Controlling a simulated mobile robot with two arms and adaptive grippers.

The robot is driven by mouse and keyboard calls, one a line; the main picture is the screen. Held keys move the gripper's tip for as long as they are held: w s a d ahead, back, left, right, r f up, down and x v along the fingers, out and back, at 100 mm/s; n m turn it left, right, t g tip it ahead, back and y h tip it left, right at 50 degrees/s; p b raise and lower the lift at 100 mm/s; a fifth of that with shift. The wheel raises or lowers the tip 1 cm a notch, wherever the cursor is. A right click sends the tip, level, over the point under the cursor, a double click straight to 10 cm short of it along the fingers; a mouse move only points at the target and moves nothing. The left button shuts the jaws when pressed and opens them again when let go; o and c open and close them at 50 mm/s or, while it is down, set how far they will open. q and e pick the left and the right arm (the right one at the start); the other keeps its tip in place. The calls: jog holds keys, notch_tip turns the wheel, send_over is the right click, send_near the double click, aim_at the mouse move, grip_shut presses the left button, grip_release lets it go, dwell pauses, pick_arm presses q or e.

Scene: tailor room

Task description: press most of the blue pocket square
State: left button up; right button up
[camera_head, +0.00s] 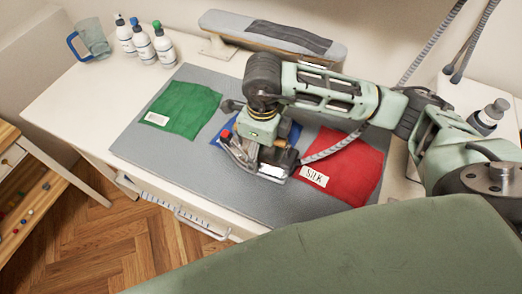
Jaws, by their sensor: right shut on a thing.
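The blue pocket square (294,132) lies on the grey pressing mat (240,202), between a green cloth and a red cloth. Most of it is hidden under my right arm and the iron; blue edges show at the right and left. My right gripper (263,131) is shut on an iron (270,172) with a metal soleplate and a red knob. The iron is low over the front part of the blue square; I cannot tell whether it touches the cloth. My left gripper is not in view.
The green cloth (186,107) lies left with a white label. The red cloth (352,165) lies right, labelled SILK, close beside the iron's cord. Several bottles (143,44) and a jug (94,40) stand at the back left. A sleeve board (240,31) stands behind.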

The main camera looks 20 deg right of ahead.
jog(key=shift+w+d+r+b, duration=0.1)
jog(key=shift+w+d+b, duration=1.35)
jog(key=shift+w+d, duration=1)
jog(key=shift+s+d, duration=0.1)
jog(key=shift+d, duration=0.05)
jog(key=shift+w+d, duration=0.2)
jog(key=shift+w+d+b, duration=1.55)
jog(key=shift+w+d, duration=0.75)
jog(key=shift+d, duration=0.3)
jog(key=shift+w+a, duration=0.1)
jog(key=shift+w, duration=0.05)
jog(key=shift+w+a+b, duration=0.35)
jog(key=shift+w+a, duration=0.9)
jog(key=shift+w, duration=0.15)
jog(key=shift+s+a, duration=0.1)
